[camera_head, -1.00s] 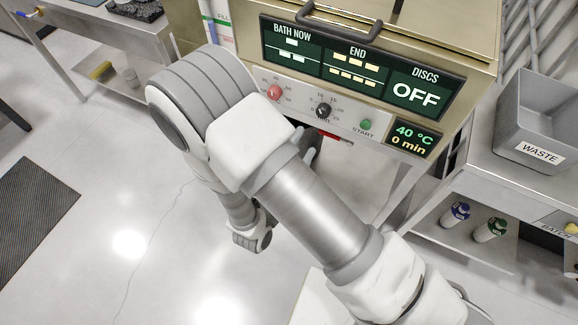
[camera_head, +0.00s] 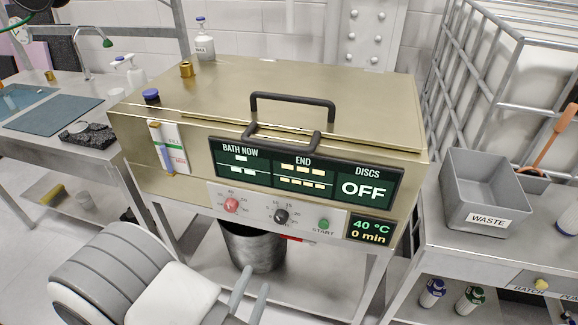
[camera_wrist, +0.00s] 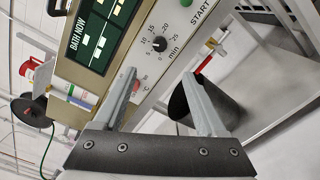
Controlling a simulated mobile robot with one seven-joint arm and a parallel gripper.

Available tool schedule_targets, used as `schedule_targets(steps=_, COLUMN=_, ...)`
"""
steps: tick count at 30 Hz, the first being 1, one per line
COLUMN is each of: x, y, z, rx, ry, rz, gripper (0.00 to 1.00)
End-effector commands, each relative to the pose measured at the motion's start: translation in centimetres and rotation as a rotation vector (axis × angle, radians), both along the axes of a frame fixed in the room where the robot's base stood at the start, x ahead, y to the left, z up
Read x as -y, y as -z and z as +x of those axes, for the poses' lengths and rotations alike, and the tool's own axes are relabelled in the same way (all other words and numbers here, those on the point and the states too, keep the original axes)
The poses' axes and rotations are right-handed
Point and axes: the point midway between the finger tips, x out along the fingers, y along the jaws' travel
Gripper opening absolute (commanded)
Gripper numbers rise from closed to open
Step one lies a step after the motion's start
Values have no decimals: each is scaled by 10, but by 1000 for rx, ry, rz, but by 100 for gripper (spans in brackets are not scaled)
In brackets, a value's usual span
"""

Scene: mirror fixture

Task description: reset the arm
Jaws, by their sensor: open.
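My gripper (camera_wrist: 158,100) is open and empty in the wrist view, its two grey fingers apart and pointing toward the front of the bath machine. In the head view the fingertips (camera_head: 250,290) show low in front of the machine, beside my white and grey arm at the lower left. The brass-coloured bath machine (camera_head: 215,95) has a closed lid with a dark handle (camera_head: 292,100). Its display (camera_head: 305,170) reads BATH NOW, END and DISCS OFF. A smaller readout (camera_head: 369,230) shows 40 °C and 0 min. Below are a red knob (camera_head: 231,205), a black minute knob (camera_head: 281,216) and a green START button (camera_head: 323,224).
A dark bucket (camera_head: 255,250) stands beneath the machine, close behind my fingers. A grey WASTE bin (camera_head: 485,195) sits on the right bench, with bottles (camera_head: 468,300) on the shelf below. A sink counter (camera_head: 60,120) is at the left. A blue-capped bottle (camera_head: 204,45) stands behind the machine.

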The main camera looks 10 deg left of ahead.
Motion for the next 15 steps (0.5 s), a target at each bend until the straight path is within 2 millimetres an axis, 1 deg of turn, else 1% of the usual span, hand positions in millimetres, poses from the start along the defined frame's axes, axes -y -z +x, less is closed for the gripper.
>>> schedule_targets(steps=2, x=0, y=-1, z=1, rx=1, ry=3, rz=1, gripper=74)
schedule_targets(steps=5, x=6, y=-8, z=7, rx=-1, ry=43, rz=4, gripper=74)
schedule_targets(steps=8, x=23, y=-26, z=22, rx=-7, ry=149, rz=15, gripper=74)
schedule_targets(steps=11, x=52, y=-52, z=40, rx=-31, ry=312, rz=34, gripper=74)
schedule_targets(steps=15, x=102, y=-85, z=57, rx=-92, ry=563, rz=82, gripper=74)
